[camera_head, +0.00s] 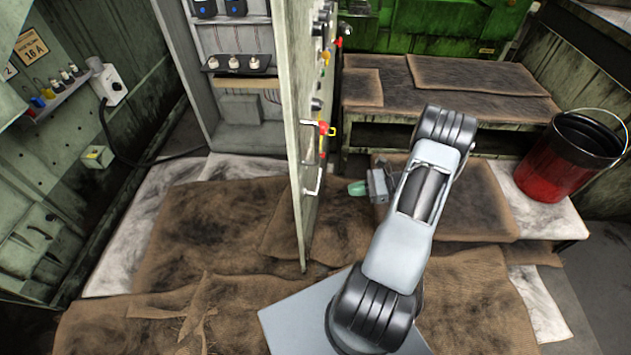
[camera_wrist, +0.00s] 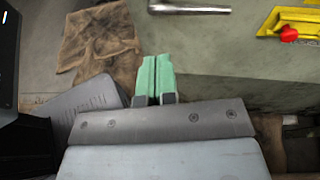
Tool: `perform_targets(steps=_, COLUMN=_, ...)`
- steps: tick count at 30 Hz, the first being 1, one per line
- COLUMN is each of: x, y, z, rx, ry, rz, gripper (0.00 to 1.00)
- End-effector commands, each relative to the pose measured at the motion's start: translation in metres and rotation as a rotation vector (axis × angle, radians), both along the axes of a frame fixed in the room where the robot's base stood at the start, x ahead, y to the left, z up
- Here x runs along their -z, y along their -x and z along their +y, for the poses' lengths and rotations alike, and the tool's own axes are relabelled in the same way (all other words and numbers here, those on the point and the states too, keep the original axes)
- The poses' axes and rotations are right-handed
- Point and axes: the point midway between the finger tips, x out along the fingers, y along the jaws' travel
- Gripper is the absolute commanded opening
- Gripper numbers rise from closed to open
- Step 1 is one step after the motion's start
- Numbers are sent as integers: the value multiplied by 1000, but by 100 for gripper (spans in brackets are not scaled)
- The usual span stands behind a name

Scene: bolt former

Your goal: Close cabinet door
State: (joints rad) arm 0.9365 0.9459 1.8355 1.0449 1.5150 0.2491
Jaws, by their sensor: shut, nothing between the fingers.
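The cabinet door (camera_head: 296,130) stands open, seen nearly edge-on in the head view, swung out toward me from the cabinet (camera_head: 237,110). Its outer face, on the right, carries a metal handle (camera_head: 313,180), knobs and a red-and-yellow switch (camera_head: 325,129). My gripper (camera_head: 356,188) is to the right of the door, near the handle's height in the picture, with its green fingers pointing left at it. In the wrist view my gripper (camera_wrist: 154,78) is shut and empty. The door face (camera_wrist: 225,70) fills the upper right there, with part of the handle (camera_wrist: 190,9) and the switch (camera_wrist: 290,33). I cannot tell whether the fingertips touch the door.
A red bucket (camera_head: 568,157) stands at the right on a low bench. A bench with brown cloth (camera_head: 470,78) lies behind my arm. Brown cloths (camera_head: 215,225) cover the floor before the cabinet. A wall socket with a cable (camera_head: 113,87) is at the left.

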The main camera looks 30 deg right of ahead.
Motion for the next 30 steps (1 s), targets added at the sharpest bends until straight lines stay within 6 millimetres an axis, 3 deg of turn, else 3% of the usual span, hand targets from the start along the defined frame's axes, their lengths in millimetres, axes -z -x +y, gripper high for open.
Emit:
perform_targets(steps=1, x=7, y=-7, z=-9, rx=60, ry=-66, rz=-10, gripper=0)
perform_targets(steps=4, x=0, y=-18, z=-20, rx=132, ry=-157, rz=-38, gripper=0)
perform_targets(steps=9, x=-14, y=-31, z=-21, rx=169, ry=-230, rz=-60, gripper=0)
perform_targets(steps=30, x=-15, y=-97, z=73, rx=168, ry=-234, rz=-58, gripper=0)
